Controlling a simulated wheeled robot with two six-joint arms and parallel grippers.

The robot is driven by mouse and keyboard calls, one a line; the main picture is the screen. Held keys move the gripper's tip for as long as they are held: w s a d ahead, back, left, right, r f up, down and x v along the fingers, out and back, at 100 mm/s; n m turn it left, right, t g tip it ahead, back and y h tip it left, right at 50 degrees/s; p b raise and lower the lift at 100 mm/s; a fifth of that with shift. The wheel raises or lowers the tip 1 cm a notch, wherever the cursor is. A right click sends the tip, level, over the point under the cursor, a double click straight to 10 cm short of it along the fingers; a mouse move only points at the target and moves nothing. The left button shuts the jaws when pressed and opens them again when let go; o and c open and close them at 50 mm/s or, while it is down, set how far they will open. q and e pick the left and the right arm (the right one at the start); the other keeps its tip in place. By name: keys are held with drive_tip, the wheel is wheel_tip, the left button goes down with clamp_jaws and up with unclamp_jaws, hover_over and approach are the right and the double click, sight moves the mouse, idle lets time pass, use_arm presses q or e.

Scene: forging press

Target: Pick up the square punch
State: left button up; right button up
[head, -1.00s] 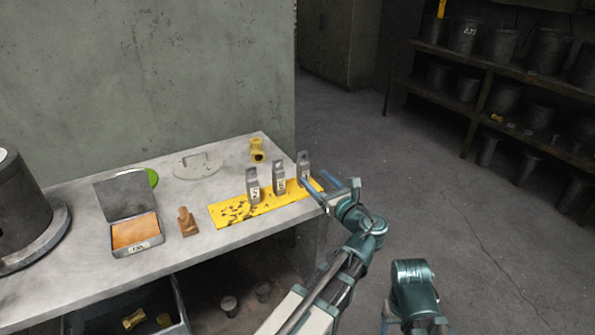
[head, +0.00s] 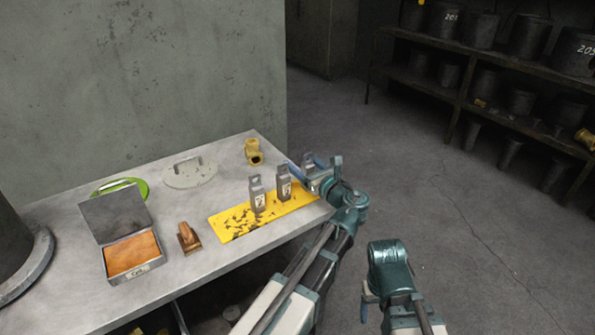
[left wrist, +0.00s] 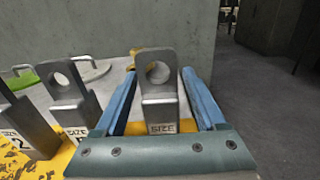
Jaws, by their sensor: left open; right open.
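Several grey metal punches stand upright in a row on a yellow mat (head: 234,225): a left one (head: 257,194), a middle one (head: 284,181) and a right one (head: 308,160). Each has a holed top tab. The right punch (left wrist: 158,88) has a partly hidden label reading "SIZE"; its working end is hidden, so I cannot tell its shape. My left gripper (left wrist: 159,78) is open, with one blue finger on each side of the right punch and visible gaps. My right gripper (head: 368,298) hangs low, away from the table, mostly hidden behind its arm.
On the grey table (head: 200,262) stand an open box (head: 134,255) with an orange-brown block, a brown stamp-like piece (head: 189,238), a round handled lid (head: 190,174), a green dish (head: 140,188) and a brass fitting (head: 253,152). A large dark cylinder (head: 14,245) stands at left.

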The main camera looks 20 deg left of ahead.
use_arm(q)
drive_tip(key=shift+d+r, duration=0.1)
drive_tip(key=shift+d, duration=0.05)
drive_tip(key=shift+s, duration=0.1)
drive_tip(key=shift+c, duration=0.8)
clamp_jaws()
idle(0.4)
